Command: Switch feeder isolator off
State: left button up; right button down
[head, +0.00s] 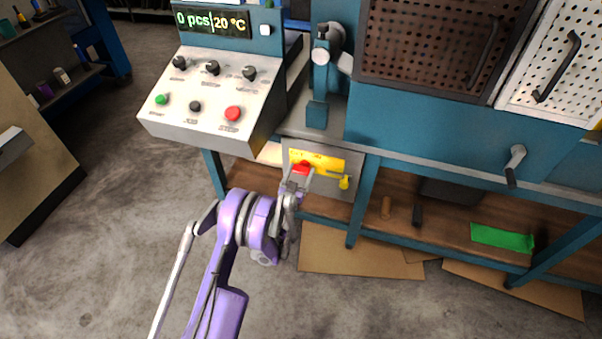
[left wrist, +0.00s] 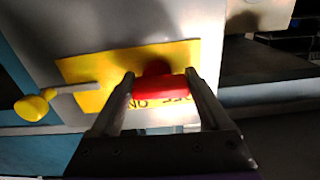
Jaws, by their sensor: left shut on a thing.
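The feeder isolator is a red handle (head: 302,168) on a yellow plate (head: 328,162), fixed to a grey box (head: 322,190) under the bench. In the left wrist view the red handle (left wrist: 158,89) lies across between my fingers, and the yellow plate (left wrist: 92,68) behind it carries partly hidden lettering, "OFF" and "ON". My left gripper (head: 298,178) is shut on the red handle; it also shows in the left wrist view (left wrist: 164,88). A yellow knobbed piece (head: 344,182) hangs beside the plate. My right gripper is not in view.
A sloped control panel (head: 207,92) with knobs and buttons stands above left of the box. Blue bench legs (head: 362,205) flank the box. A lower shelf (head: 455,215) holds a green item (head: 502,238). Open concrete floor (head: 110,210) lies left.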

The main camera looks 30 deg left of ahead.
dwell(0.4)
pick_arm(q)
jog(key=o, duration=1.2)
jog(key=shift+s, duration=0.1)
jog(key=b+v, duration=0.3)
jog(key=v, duration=0.7)
jog(key=shift+s, duration=0.3)
